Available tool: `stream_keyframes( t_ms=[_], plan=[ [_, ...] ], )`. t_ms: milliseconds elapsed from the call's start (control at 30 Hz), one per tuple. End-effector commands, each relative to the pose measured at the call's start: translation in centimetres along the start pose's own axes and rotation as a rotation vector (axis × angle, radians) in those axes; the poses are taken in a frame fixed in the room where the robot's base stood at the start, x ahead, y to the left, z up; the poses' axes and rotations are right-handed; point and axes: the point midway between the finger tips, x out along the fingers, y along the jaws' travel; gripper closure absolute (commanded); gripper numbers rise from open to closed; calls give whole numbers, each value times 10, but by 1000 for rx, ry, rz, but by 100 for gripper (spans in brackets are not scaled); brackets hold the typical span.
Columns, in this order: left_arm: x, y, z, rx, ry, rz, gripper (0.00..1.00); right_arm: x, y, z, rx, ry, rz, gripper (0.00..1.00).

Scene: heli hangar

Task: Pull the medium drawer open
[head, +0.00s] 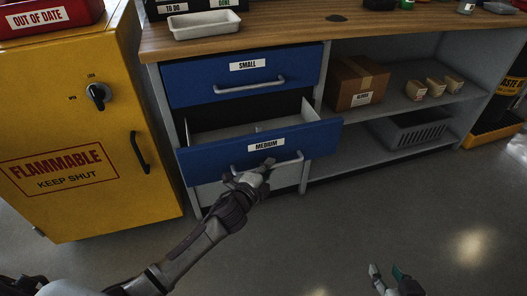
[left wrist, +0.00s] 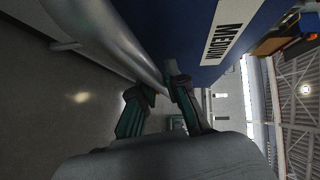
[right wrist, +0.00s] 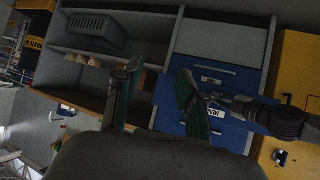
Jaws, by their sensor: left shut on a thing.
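The blue medium drawer (head: 225,150), labelled MEDIUM, stands pulled out from the bench, and its grey inside shows behind the front. Its grey bar handle (head: 288,161) runs across the front. My left gripper (head: 264,170) is at this handle and shut on it. In the left wrist view the fingers (left wrist: 160,90) close on the handle (left wrist: 120,45) beside the MEDIUM label. My right gripper (head: 387,277) hangs low over the floor at the front right, apart from the drawer. In the right wrist view its two fingers (right wrist: 155,90) are spread and empty.
The blue small drawer (head: 290,72) above is shut. A yellow flammables cabinet (head: 60,120) stands close on the left. Open shelves (head: 440,95) with a cardboard box (head: 355,82) and a grey basket (head: 415,132) are on the right. The floor in front is clear.

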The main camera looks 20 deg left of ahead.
Motion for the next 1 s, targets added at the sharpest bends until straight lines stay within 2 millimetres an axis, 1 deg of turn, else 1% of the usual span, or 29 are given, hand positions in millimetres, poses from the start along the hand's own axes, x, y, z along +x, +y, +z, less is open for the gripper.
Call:
stream_keyframes(
  t_ms=[33, 100, 200, 400, 600, 967, 1000],
  plan=[
    [-9, 2, -9, -6, -1, 3, 100, -4, 2, 8, 0, -53, 4, 60],
    [-20, 5, -19, -6, -1, 3, 100, -8, 3, 21, 1, -120, 7, 60],
    [-32, 9, -31, -5, -1, 3, 100, -12, 5, 34, 3, -191, 11, 60],
    [-48, 14, -47, -3, -2, 2, 100, -19, 6, 50, 4, -272, 15, 60],
    [-54, 16, -53, -1, -2, 1, 100, -21, 7, 56, 5, -303, 17, 60],
    [-55, 16, -54, 0, -2, 0, 100, -22, 7, 57, 5, -307, 17, 60],
    [-54, 16, -54, 0, -2, 0, 82, -22, 7, 57, 5, -307, 17, 60]
  ],
)
